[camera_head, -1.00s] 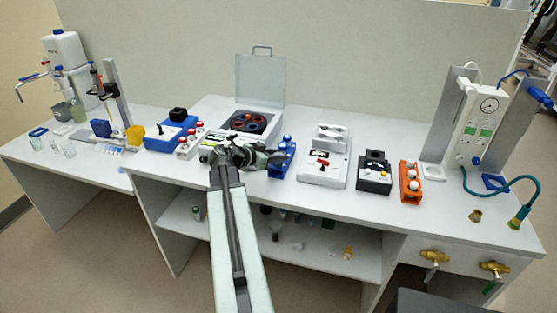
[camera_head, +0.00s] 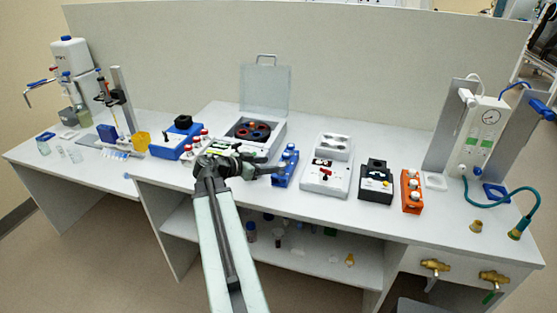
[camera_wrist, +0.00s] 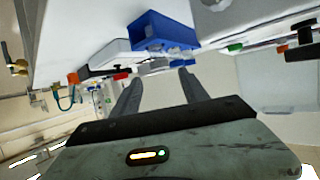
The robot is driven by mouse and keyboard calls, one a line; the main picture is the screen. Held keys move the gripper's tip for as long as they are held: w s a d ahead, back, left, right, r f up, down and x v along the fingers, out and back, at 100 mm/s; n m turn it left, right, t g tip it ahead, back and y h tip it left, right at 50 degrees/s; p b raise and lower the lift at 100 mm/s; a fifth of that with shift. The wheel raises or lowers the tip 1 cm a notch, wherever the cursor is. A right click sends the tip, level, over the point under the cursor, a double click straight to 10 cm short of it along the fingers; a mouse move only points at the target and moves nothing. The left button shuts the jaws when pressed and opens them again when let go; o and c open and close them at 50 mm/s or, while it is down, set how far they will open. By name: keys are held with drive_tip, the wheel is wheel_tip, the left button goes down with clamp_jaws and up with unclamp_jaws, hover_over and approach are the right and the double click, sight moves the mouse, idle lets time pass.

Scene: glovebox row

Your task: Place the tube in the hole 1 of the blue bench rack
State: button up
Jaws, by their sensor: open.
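The blue bench rack (camera_head: 285,168) stands on the bench just right of the lidded machine. Pale and blue caps show along its top. In the wrist view, which is upside down, the rack (camera_wrist: 165,35) lies beyond the fingertips, with pale rounded shapes along its edge. My gripper (camera_head: 272,171) points right, close to the rack's left side. In the wrist view my gripper (camera_wrist: 158,78) has its two fingers apart, with nothing clearly held between them. I cannot tell which tube is the task's tube, and the hole numbers are not readable.
A lidded centrifuge (camera_head: 250,133) stands behind my arm. A rack with red caps (camera_head: 195,145) is to its left. A white instrument (camera_head: 326,168), a black device (camera_head: 376,182) and an orange rack (camera_head: 411,190) stand to the right. The front bench strip is mostly clear.

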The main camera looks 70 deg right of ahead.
drive_tip(key=p+v, duration=0.1)
drive_tip(key=v, duration=0.4)
drive_tip(key=w+a+f+n+t+y, duration=0.25)
drive_tip(key=w+a+f+n, duration=0.25)
drive_tip(key=w+a, duration=0.5)
drive_tip(key=w+a+f+n+t+y, duration=0.25)
drive_tip(key=w+a+f+n, duration=0.25)
drive_tip(key=w+a, duration=0.5)
drive_tip(key=w+a+f+n+y, duration=0.1)
drive_tip(key=a+n, duration=0.3)
drive_tip(key=a, duration=0.8)
drive_tip(key=w+a+f+n+t+y, duration=0.1)
drive_tip(key=a+n, duration=0.4)
drive_tip(key=a, duration=0.8)
drive_tip(key=w+a+f+n+y, duration=0.2)
drive_tip(key=w+a+n+y, duration=0.1)
drive_tip(key=a, duration=0.9)
drive_tip(key=shift+w+a+f+n+t+y, duration=0.25)
drive_tip(key=shift+w+f+n+t+y, duration=0.15)
drive_tip(key=shift+n+y, duration=0.55)
